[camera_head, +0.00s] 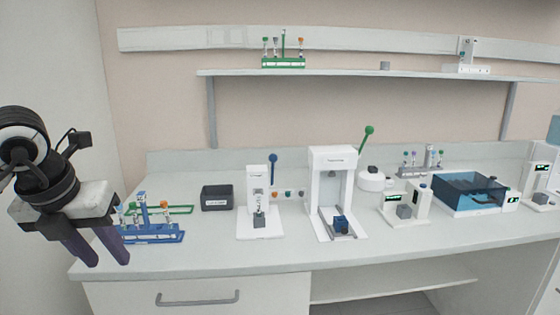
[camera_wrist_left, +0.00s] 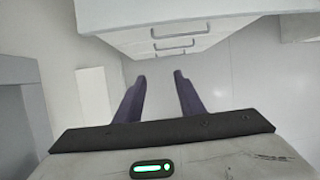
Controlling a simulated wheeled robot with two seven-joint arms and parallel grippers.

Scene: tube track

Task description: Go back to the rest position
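My left gripper (camera_head: 100,248) is at the left of the head view, just off the bench's left front corner. Its two dark fingers are apart with nothing between them. In the left wrist view the open fingers (camera_wrist_left: 160,78) point toward the drawer fronts and the floor, and the space between them is empty. A blue tube rack (camera_head: 160,236) with several capped tubes stands on the bench just right of the gripper, partly hidden by it. My right gripper does not show in either view.
The bench (camera_head: 210,255) carries a dark bin (camera_head: 217,198), a small white device (camera_head: 258,215), a larger white press (camera_head: 333,195) and a blue water bath (camera_head: 470,193). A green rack (camera_head: 283,63) stands on the wall shelf (camera_head: 350,73). The bench's front strip is clear.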

